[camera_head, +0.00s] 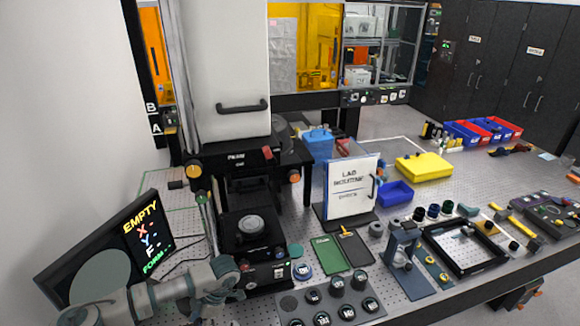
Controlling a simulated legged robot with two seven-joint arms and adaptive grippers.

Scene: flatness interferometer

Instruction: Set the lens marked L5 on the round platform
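The round platform (250,225) is a grey disc on the dark base of the interferometer, left of centre. Several dark round lenses with white-marked tops sit in a grey holder (290,306) at the bottom centre; one of them (337,286) is in its back row. The marks are too small to read, so I cannot tell which is L5. My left arm comes in from the lower left, and its gripper (237,278) is near the front of the interferometer base, left of the holder. Its fingers are not clear. My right gripper does not show.
A screen (140,232) reading EMPTY stands at the left. Green and black pads (330,254), a blue stand (402,265) and a black frame (465,248) lie to the right. A lab routine sign (350,188) stands behind.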

